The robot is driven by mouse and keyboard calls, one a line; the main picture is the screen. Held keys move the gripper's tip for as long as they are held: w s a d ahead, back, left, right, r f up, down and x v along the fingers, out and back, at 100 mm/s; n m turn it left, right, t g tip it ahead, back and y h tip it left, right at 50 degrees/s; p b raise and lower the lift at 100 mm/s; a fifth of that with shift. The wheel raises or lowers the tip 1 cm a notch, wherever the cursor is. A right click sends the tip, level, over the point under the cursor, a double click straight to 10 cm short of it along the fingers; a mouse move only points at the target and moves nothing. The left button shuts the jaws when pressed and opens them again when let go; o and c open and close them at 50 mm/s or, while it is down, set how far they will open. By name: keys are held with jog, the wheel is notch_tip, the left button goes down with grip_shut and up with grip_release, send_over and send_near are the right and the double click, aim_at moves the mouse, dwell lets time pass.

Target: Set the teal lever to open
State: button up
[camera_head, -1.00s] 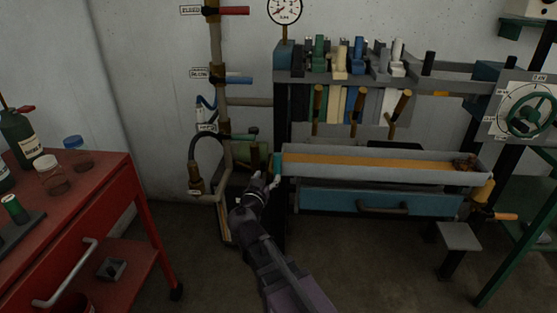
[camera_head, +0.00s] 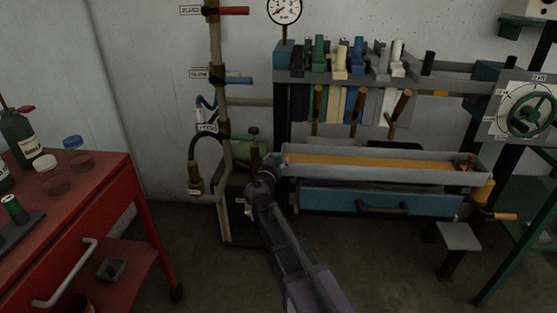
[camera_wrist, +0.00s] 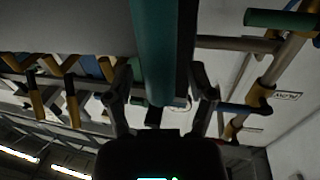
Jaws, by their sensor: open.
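My gripper (camera_wrist: 161,98) is open, with one finger on each side of the bar's line. I cannot tell whether either finger touches it. In the head view my gripper (camera_head: 267,172) is at the left end of the long grey trough. The fingertips are hard to make out in that view.
The grey trough (camera_head: 440,177) extends right, above a blue drawer (camera_head: 340,202). The pipe (camera_head: 221,110) at left carries a red lever (camera_head: 235,10) and a blue lever (camera_head: 239,80). A green handle (camera_wrist: 285,20) is near my gripper.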

grip_shut()
jog(key=shift+d, duration=0.15)
jog(key=shift+s, duration=0.1)
